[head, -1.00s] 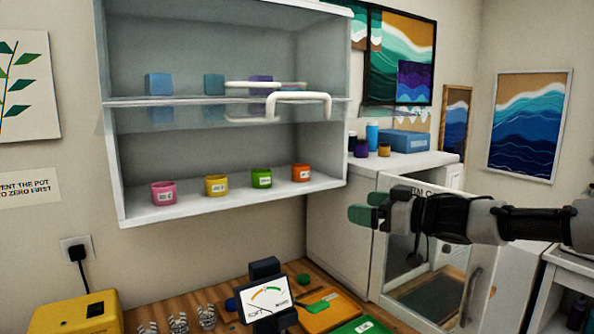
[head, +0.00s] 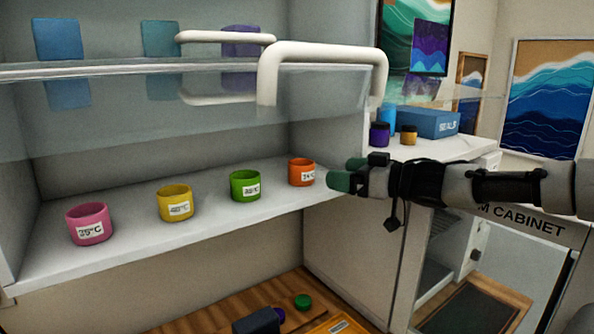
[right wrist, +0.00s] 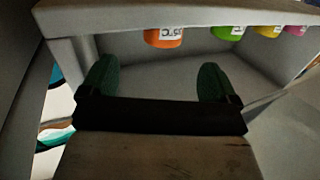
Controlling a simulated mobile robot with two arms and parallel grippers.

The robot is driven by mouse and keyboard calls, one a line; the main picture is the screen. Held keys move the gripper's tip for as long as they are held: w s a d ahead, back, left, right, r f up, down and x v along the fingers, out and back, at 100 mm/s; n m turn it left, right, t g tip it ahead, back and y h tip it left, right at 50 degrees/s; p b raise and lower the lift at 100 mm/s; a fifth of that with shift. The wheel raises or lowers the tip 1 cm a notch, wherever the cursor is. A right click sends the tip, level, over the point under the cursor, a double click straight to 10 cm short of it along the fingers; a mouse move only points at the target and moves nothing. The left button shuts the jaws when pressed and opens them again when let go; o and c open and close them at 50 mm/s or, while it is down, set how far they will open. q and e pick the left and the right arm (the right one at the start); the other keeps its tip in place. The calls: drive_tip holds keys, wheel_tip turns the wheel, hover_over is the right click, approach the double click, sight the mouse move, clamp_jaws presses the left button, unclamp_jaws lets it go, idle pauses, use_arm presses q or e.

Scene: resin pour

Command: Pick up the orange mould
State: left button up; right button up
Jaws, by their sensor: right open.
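The orange mould (head: 301,172) is a small round cup with a white label. It stands upright at the right end of the lower shelf in the head view. In the right wrist view the orange mould (right wrist: 164,37) shows beyond my fingers, near the top edge and between them. My right gripper (head: 338,181) is just right of the mould in the head view. Its green fingertips (right wrist: 157,82) are apart with nothing between them. A gap seems to lie between the fingers and the mould. My left gripper is not in view.
Green (head: 245,186), yellow (head: 174,202) and pink (head: 89,223) cups stand left of the orange one on the shelf (head: 145,243). A raised glass front with a white handle (head: 325,53) hangs above. The cabinet side wall (head: 343,245) is close to my right gripper.

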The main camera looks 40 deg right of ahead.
sight(313, 170)
drive_tip(key=p+x, duration=0.2)
drive_tip(key=x, duration=0.2)
drive_tip(key=shift+w+a+r, duration=0.1)
drive_tip(key=shift+w+a, duration=0.2)
drive_tip(key=shift+w, duration=0.5)
drive_tip(key=shift+w+a+p, duration=0.2)
drive_tip(key=shift+w+p, duration=0.2)
drive_tip(key=shift+p, duration=0.25)
drive_tip(key=shift+w+a, duration=0.15)
drive_tip(key=shift+w, duration=0.15)
drive_tip(key=shift+w+a+f+p, duration=0.2)
drive_tip(key=shift+w+f+p, duration=0.15)
drive_tip(key=shift+w, duration=0.25)
drive_tip(key=shift+w+f, duration=0.1)
drive_tip(key=shift+w, duration=0.35)
drive_tip(key=shift+w+a+b, duration=0.3)
drive_tip(key=shift+w+b, duration=0.05)
drive_tip(key=shift+w, duration=0.25)
